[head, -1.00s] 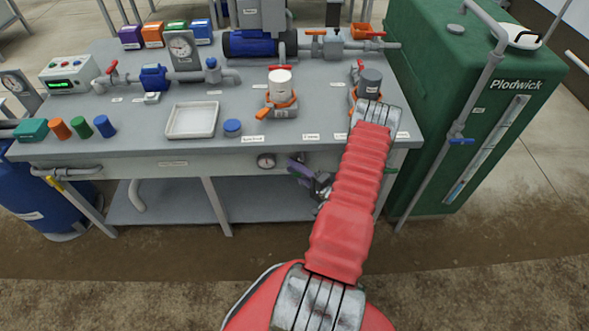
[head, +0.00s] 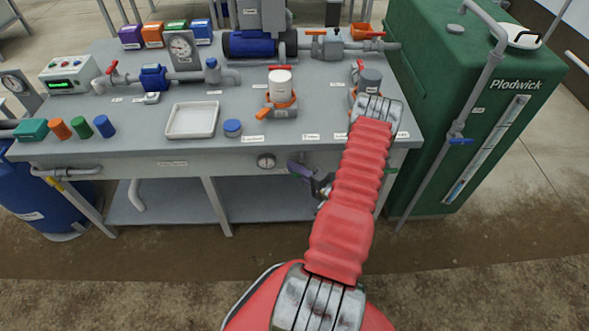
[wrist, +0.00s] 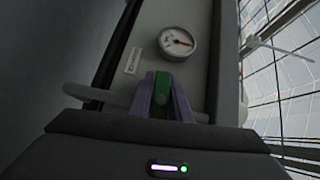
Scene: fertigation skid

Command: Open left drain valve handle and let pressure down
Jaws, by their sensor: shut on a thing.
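My gripper (head: 299,169) is at the front edge of the bench, just right of a small round pressure gauge (head: 266,160). In the wrist view its two purple fingers (wrist: 163,84) are closed around a green handle (wrist: 161,103). The head view does not show that handle clearly. Another green handle (head: 391,170) shows under the bench's right end, beside my arm.
The grey bench (head: 235,140) carries a white canister (head: 280,82), a dark grey canister (head: 371,80) and an empty tray (head: 192,120). A green tank (head: 450,110) stands close to the right. A lower shelf (head: 165,200) and bench legs lie beneath.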

